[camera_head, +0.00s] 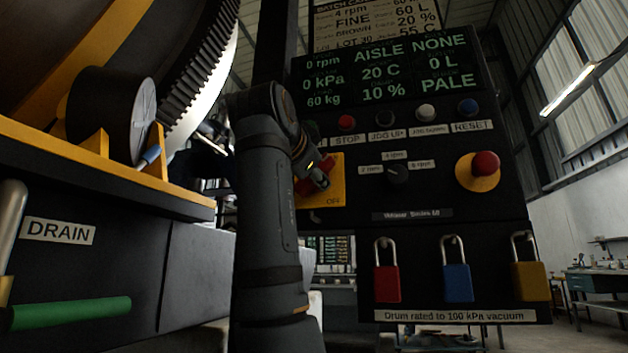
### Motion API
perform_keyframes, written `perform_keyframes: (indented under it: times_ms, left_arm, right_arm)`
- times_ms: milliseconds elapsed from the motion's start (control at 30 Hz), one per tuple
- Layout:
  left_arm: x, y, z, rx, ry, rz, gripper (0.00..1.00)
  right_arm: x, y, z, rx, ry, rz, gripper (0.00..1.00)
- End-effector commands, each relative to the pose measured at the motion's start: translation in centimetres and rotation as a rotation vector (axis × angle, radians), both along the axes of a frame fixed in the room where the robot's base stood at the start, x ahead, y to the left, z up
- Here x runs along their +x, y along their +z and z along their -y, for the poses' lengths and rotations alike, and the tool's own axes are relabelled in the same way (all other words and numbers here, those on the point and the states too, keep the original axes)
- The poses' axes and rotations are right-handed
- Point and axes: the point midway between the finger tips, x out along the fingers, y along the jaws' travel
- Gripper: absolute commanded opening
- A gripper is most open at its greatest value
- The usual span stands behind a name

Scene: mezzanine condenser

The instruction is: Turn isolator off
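The isolator is a red handle (303,187) on a yellow plate (337,170) at the left of the black control panel. The plate's lower right corner reads OFF. My arm, rising from the bottom just left of centre, hides the plate's left part. I take it as my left arm. Its gripper (318,178) is at the handle, in front of the plate. The fingers are small and partly hidden, so I cannot tell whether they grip the handle or only touch it. The handle's exact angle is also unclear. My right gripper is not in view.
The panel carries a row of buttons, a black selector knob (397,173) and a red emergency button (485,164). Red (387,284), blue (457,283) and yellow (529,281) padlocks hang below. A large drum and a green drain handle (70,313) are at left.

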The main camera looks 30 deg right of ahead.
Motion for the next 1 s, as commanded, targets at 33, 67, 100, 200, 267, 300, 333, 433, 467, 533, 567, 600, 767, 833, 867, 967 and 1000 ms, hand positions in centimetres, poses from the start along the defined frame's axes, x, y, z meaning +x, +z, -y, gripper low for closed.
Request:
perform_keyframes:
  times_ms: [33, 67, 100, 200, 267, 300, 333, 433, 467, 533, 567, 600, 767, 833, 867, 967, 1000]
  left_arm:
    - [0.00, -0.10, 0.01, 0.000, 0.001, 0.000, 0.00]
    - [0.00, -0.12, 0.01, 0.000, 0.001, 0.000, 0.00]
    - [0.00, -0.13, 0.02, 0.000, 0.001, 0.000, 0.00]
    - [-0.01, -0.14, 0.03, 0.001, 0.001, 0.001, 0.00]
    - [-0.01, -0.13, 0.03, 0.001, 0.001, 0.001, 0.00]
    - [-0.01, -0.12, 0.03, 0.001, 0.001, 0.001, 0.00]
    - [-0.01, -0.12, 0.03, 0.001, 0.001, 0.001, 0.00]
    - [-0.01, -0.11, 0.03, 0.001, 0.001, 0.001, 0.00]
    - [-0.01, -0.11, 0.03, 0.001, 0.001, 0.001, 0.00]
    - [-0.02, -0.11, 0.02, 0.001, 0.001, 0.001, 0.00]
    - [-0.02, -0.11, 0.02, 0.001, 0.001, 0.001, 0.00]
    - [-0.02, -0.11, 0.02, 0.001, 0.001, 0.001, 0.00]
    - [-0.01, -0.11, 0.02, 0.001, 0.001, 0.001, 0.00]
    - [-0.01, -0.11, 0.02, 0.001, 0.001, 0.001, 0.00]
    - [-0.01, -0.11, 0.02, 0.001, 0.001, 0.001, 0.00]
    - [0.00, -0.04, 0.01, 0.000, 0.001, 0.001, 0.00]
    - [-0.01, 0.04, 0.00, 0.000, 0.001, 0.001, 0.00]
  right_arm:
    - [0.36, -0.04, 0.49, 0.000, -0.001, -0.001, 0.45]
    - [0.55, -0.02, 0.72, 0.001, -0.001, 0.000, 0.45]
    - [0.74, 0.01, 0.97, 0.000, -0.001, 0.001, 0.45]
    - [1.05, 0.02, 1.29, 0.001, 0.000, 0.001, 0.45]
    - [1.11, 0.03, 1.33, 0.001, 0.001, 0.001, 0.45]
    - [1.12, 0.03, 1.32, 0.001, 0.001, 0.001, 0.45]
    - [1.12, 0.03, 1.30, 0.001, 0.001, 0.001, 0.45]
    - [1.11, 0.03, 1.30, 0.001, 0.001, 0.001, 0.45]
    - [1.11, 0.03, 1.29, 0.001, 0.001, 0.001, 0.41]
    - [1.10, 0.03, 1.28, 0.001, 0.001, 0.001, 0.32]
    - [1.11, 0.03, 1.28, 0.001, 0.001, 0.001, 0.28]
    - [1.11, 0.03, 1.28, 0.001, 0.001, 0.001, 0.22]
    - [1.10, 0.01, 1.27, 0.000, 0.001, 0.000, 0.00]
    - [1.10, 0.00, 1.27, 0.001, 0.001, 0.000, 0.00]
    - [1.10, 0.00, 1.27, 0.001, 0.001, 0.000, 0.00]
    - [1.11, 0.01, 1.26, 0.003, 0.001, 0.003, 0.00]
    - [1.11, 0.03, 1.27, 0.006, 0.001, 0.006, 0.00]
